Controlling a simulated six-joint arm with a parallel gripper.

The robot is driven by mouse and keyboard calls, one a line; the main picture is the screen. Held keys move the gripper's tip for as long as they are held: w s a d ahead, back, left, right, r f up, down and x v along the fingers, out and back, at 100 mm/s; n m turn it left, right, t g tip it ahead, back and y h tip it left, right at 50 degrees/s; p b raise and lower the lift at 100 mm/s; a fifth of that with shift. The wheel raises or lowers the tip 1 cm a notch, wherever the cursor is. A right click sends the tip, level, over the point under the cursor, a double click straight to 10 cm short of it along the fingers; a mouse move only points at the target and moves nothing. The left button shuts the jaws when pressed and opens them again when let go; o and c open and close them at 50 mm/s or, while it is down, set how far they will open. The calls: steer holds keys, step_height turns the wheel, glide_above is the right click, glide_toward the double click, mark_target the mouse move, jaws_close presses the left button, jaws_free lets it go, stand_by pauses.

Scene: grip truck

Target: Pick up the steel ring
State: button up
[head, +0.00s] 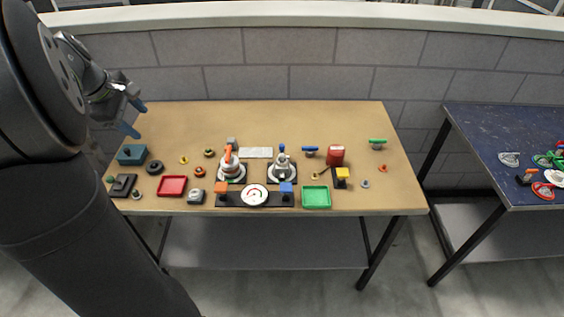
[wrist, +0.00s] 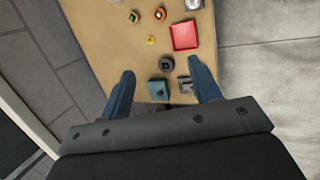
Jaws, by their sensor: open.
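Two small grey ring-like pieces lie on the tan table in the head view: one (head: 365,183) at the right, and one (head: 137,194) near the front left edge. They are too small to tell which is the steel ring. A thicker black ring (head: 154,167) lies at the left; it also shows in the wrist view (wrist: 166,64), between the fingertips in the picture but well below them. My gripper (head: 133,118) is open and empty, raised above the table's left end. Its two blue fingers (wrist: 161,72) are spread wide in the wrist view.
A teal box (head: 131,154), a dark block (head: 122,185) and a red tray (head: 172,186) stand on the left part of the table. Valves and a black fixture bar (head: 228,200) fill the middle. A green tray (head: 316,197) is right of them. The back of the table is clear.

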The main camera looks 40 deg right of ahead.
steer(key=shift+d, duration=0.1)
steer(key=m+g+y, duration=0.1)
steer(key=m+y, duration=0.3)
steer(key=m, duration=1.9)
glide_above(281, 157)
step_height(281, 157, down, 7)
steer(key=f, duration=1.1)
steer(key=shift+w+f, duration=0.2)
steer(key=shift+f, duration=0.1)
steer(key=shift+s+f, duration=0.2)
steer(key=shift+f, duration=2.55)
steer(key=c, duration=1.1)
steer(key=shift+o, duration=0.2)
steer(key=shift+r, duration=0.1)
